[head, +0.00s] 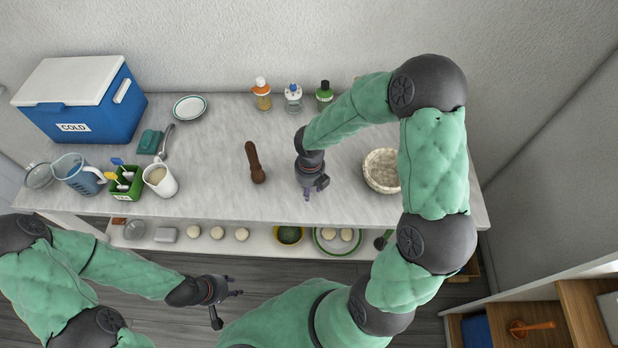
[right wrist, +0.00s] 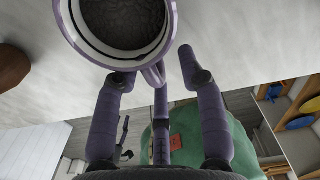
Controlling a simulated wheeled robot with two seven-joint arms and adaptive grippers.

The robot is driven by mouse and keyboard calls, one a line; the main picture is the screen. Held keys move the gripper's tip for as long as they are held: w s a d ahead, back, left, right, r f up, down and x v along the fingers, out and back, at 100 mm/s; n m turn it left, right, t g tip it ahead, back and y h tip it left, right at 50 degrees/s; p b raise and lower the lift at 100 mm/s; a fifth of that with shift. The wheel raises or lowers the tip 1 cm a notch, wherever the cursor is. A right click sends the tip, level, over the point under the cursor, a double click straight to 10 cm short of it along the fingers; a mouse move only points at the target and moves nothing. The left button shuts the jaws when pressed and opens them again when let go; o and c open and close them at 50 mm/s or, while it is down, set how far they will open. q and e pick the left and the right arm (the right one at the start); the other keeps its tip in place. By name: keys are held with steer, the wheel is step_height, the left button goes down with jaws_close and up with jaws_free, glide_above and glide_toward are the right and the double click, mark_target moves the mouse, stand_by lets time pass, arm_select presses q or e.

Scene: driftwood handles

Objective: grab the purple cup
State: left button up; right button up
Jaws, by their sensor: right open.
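The purple cup (right wrist: 166,45) shows at the top of the right wrist view, seen from above with a pale inner rim and dark contents or interior. Its handle (right wrist: 154,76) points down into the gap between the fingers of my right gripper (right wrist: 155,70). Those fingers are apart, one close by the cup's lower rim and one to the right of it. I cannot tell whether they touch it. In the head view my right gripper (head: 307,193) is over the counter, and the cup is hidden behind it. My left gripper (head: 238,286) is empty, in front of the counter, its fingers apart.
Several bottles (head: 293,99) stand behind. A white mug (head: 160,180), green caddy (head: 124,184) and blue cooler (head: 80,100) are at the left.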

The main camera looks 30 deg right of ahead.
steer(key=shift+c, duration=0.2)
jaws_close()
steer(key=shift+r, duration=0.25)
